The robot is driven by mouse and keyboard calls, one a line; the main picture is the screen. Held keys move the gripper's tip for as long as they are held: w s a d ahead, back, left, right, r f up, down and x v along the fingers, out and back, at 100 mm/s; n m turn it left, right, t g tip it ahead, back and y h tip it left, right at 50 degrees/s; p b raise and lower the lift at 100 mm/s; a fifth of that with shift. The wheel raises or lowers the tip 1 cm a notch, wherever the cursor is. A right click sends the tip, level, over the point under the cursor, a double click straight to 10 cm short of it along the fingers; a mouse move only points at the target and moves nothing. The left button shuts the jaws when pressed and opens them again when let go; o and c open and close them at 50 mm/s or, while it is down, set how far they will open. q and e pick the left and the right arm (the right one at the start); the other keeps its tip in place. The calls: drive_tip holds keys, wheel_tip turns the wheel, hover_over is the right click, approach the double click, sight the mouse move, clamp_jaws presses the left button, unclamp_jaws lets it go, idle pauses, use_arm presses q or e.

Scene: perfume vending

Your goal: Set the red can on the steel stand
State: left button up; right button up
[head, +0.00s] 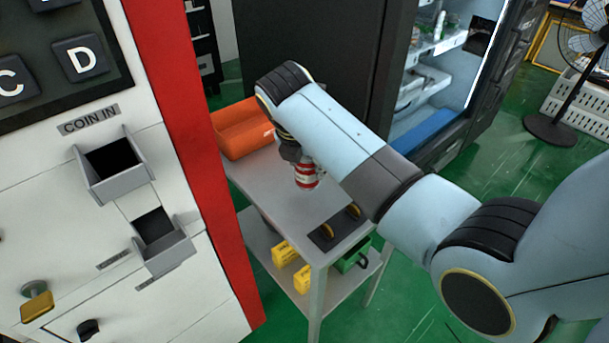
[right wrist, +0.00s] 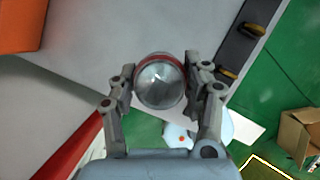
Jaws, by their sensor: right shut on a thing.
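The red can (head: 306,176), with a pale band and a silver end, is upright or nearly so in my right gripper (head: 303,165). In the right wrist view the round metal end of the can (right wrist: 160,85) sits between both fingers (right wrist: 162,88), which close on its sides. The steel stand (head: 265,178) is a grey two-level table, and its top also shows in the right wrist view (right wrist: 85,50). The can is over the stand's top; I cannot tell whether it touches it. My left gripper is not in view.
An orange bin (head: 240,128) stands at the top's far left. A dark plate with yellow handles (head: 336,228) lies at the near right. Yellow items (head: 286,252) and a green box (head: 354,258) are on the lower shelf. The red-edged vending machine (head: 185,150) stands close on the left.

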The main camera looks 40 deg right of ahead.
sight(305, 176)
drive_tip(key=shift+w+a+f, duration=0.1)
drive_tip(key=shift+w+f, duration=0.15)
drive_tip(key=shift+f, duration=1.95)
drive_tip(key=o, duration=1.3)
drive_tip(key=p+v, duration=0.1)
drive_tip(key=v, duration=1.1)
drive_tip(key=shift+r, duration=0.1)
